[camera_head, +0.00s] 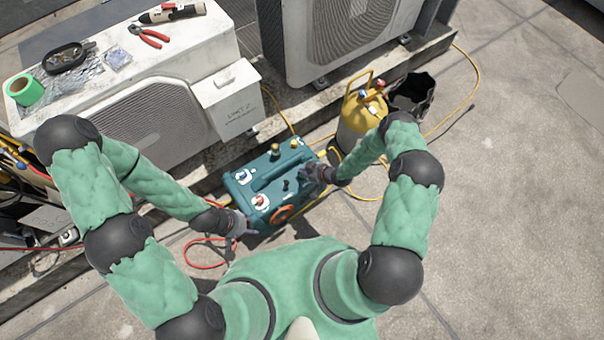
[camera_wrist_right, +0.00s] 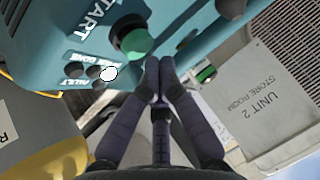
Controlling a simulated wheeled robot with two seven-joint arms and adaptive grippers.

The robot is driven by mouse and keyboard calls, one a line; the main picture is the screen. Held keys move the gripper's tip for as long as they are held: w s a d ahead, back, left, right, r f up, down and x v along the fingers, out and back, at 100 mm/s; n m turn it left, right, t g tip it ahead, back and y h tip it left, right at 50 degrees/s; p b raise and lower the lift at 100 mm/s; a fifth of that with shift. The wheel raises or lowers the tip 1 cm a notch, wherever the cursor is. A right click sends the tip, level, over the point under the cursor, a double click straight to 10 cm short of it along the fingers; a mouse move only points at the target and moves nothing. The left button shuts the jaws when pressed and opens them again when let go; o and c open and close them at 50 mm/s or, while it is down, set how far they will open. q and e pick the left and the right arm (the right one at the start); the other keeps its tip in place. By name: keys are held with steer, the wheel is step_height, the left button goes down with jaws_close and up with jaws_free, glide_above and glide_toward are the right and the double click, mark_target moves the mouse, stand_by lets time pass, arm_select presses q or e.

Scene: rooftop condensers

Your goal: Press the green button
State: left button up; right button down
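The green button (camera_wrist_right: 137,42) is round, in a dark collar beside the word START on the teal machine (camera_wrist_right: 185,22). It shows in the right wrist view; I cannot pick it out in the head view. My right gripper (camera_wrist_right: 155,68) has its fingers together with nothing between them, tips just below and right of the button in that view. I cannot tell whether they touch it. In the head view the right gripper (camera_head: 314,173) is at the right side of the machine (camera_head: 270,182). My left gripper (camera_head: 240,226) is by its lower left corner; its fingers are unclear.
A yellow cylinder (camera_head: 360,115) and a black bucket (camera_head: 410,95) stand right of the machine. White condenser units (camera_head: 155,120) stand behind it. Yellow hoses and a red hose (camera_head: 205,262) lie around it. Open concrete (camera_head: 510,190) is at the right.

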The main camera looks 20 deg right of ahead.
steer(key=shift+f, duration=0.3)
steer(key=shift+f, duration=0.75)
stand_by(1.0)
steer(key=shift+r, duration=0.1)
steer(key=shift+r+p, duration=0.75)
steer(key=shift+r, duration=0.35)
steer(key=shift+r+p, duration=1.6)
steer(key=shift+r, duration=0.9)
